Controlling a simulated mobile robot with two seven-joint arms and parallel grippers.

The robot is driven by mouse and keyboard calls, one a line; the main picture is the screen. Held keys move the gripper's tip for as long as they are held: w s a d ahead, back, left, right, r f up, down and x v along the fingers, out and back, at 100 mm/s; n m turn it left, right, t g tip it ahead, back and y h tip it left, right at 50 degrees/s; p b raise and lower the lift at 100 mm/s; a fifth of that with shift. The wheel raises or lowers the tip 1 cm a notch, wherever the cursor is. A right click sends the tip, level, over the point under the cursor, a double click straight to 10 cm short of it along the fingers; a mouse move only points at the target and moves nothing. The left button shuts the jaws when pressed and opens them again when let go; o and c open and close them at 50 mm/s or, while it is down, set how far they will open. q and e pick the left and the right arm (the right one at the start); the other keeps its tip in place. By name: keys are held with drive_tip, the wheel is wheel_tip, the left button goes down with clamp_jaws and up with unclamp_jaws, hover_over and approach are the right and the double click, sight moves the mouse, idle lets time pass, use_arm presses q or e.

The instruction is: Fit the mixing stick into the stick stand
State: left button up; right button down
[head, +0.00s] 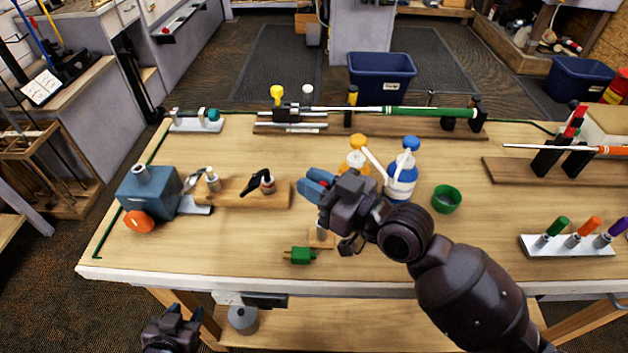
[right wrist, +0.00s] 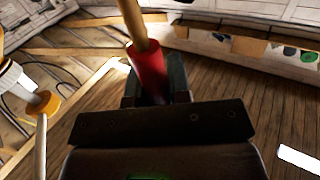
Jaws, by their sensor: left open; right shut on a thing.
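My right gripper (head: 316,186) is over the middle of the bench, left of the pump bottles. In the right wrist view it is shut on the mixing stick (right wrist: 150,72), which shows a red sleeve between the fingers and a wooden shaft running to the top edge. In the head view the gripper hides most of the stick. A small wooden block (head: 320,240), perhaps the stick stand, is partly hidden below the gripper. I cannot tell whether the stick touches it. My left gripper (head: 172,326) is open and empty, low in front of the bench.
A blue-capped bottle (head: 402,172) and an orange-capped bottle (head: 356,160) stand close beside the right gripper. A green cup (head: 446,198) is to their right. A green piece (head: 300,256) lies near the front edge. A blue vise (head: 150,192) is at the left.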

drive_tip(key=shift+f, duration=0.3)
drive_tip(key=shift+f+b, duration=0.55)
drive_tip(key=c, duration=1)
unclamp_jaws()
drive_tip(key=shift+s+d, duration=0.1)
drive_tip(key=shift+d, duration=0.05)
drive_tip(key=b+v, duration=0.1)
drive_tip(key=v, duration=0.9)
drive_tip(key=shift+s+d, duration=0.15)
drive_tip(key=shift+d, duration=0.05)
